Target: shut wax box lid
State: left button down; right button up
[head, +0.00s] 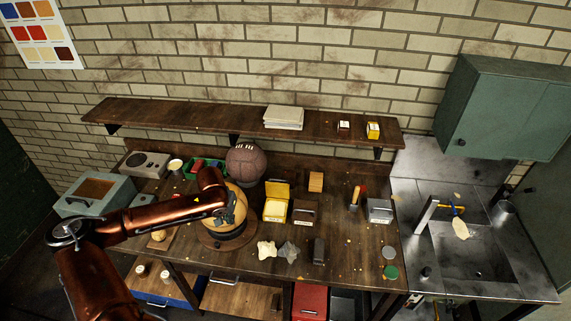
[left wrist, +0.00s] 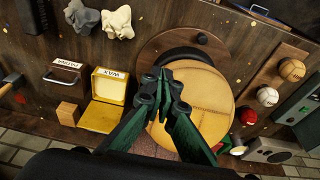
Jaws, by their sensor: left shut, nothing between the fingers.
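The yellow wax box (head: 275,210) stands on the workbench, right of the large tan ball (head: 236,216). Its lid (head: 277,190) is open, raised at the back, and pale yellow contents show inside. In the left wrist view the wax box (left wrist: 110,74) appears upside down at left, with its WAX label readable and its lid (left wrist: 99,118) open. My left gripper (left wrist: 162,74) is shut and empty, over the tan ball on its round wooden stand and apart from the box. In the head view its fingers are mostly hidden by my arm. My right gripper is out of view.
A dark brown box (head: 305,212) stands close to the right of the wax box, with a wooden block (head: 315,182) behind. A brown ball (head: 246,162) sits behind the tan ball. A wall shelf (head: 210,121) runs above the bench.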

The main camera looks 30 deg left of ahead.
aim_at(273, 190)
jog(key=i, duration=1.15)
